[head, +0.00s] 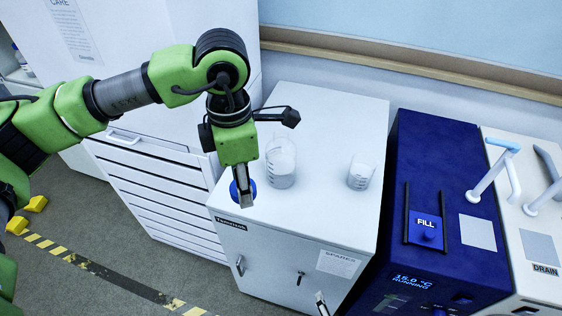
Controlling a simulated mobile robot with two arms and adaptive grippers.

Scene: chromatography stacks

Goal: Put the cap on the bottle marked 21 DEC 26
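My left gripper (244,198) points down over the front left corner of the white cabinet top (325,120). A round blue thing (236,188), possibly a cap, lies behind its fingertips and is partly hidden by them. I cannot tell whether the fingers touch it or how far apart they are. Only a fingertip of my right gripper (321,300) shows at the bottom edge, in front of the cabinet. I see no bottle with a readable 21 DEC 26 mark.
A larger clear beaker (281,165) stands just right of my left gripper, with a smaller beaker (361,175) farther right. A blue machine (440,150) and a white machine with a DRAIN label (540,240) stand to the right. White drawers (160,190) stand left.

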